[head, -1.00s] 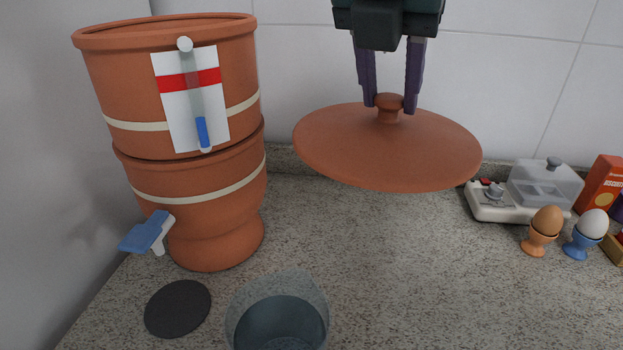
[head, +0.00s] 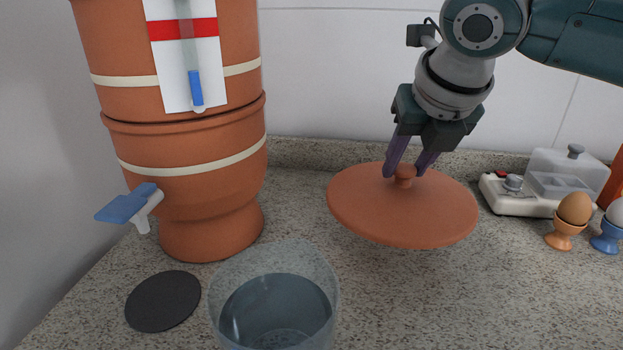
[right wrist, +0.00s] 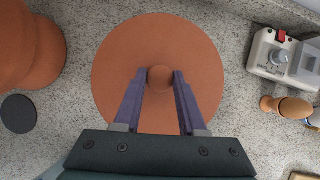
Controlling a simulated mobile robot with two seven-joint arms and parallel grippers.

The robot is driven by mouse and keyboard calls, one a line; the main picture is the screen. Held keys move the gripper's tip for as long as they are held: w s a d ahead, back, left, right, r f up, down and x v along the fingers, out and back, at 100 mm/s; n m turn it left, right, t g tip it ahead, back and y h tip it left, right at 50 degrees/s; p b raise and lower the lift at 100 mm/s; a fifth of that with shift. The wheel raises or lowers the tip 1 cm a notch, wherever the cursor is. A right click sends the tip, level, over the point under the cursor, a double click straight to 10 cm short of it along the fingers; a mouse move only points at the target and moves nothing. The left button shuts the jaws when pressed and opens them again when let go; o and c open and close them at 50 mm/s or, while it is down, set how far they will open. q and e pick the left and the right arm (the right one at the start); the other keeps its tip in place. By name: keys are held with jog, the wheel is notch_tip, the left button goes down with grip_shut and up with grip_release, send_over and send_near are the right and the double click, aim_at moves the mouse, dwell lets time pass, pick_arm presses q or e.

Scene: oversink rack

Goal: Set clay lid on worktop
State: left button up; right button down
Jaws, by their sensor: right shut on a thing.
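The round clay lid (head: 400,215) hangs tilted over the speckled worktop (head: 360,300), right of the clay water filter. My right gripper (head: 406,172) is shut on the lid's knob from above. In the right wrist view the lid (right wrist: 157,50) fills the middle, with its knob between the fingertips (right wrist: 160,80). I cannot tell how big the gap under the lid is. My left gripper is not in view.
The clay filter (head: 185,150) with a blue tap (head: 127,203) stands at left. A glass of water (head: 275,305) and a dark round coaster (head: 163,300) are in front. An egg cooker (head: 520,195) and an egg in an orange cup (head: 566,228) stand at right.

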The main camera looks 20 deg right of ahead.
aim_at(405, 198)
notch_tip(405, 198, down, 7)
jog(key=shift+b, duration=0.55)
jog(key=c, duration=0.5)
grip_release()
jog(key=p+v, duration=0.3)
jog(key=v, duration=0.8)
jog(key=shift+s+a+r, duration=0.15)
jog(key=shift+s+r, duration=0.1)
jog(key=shift+r, duration=0.2)
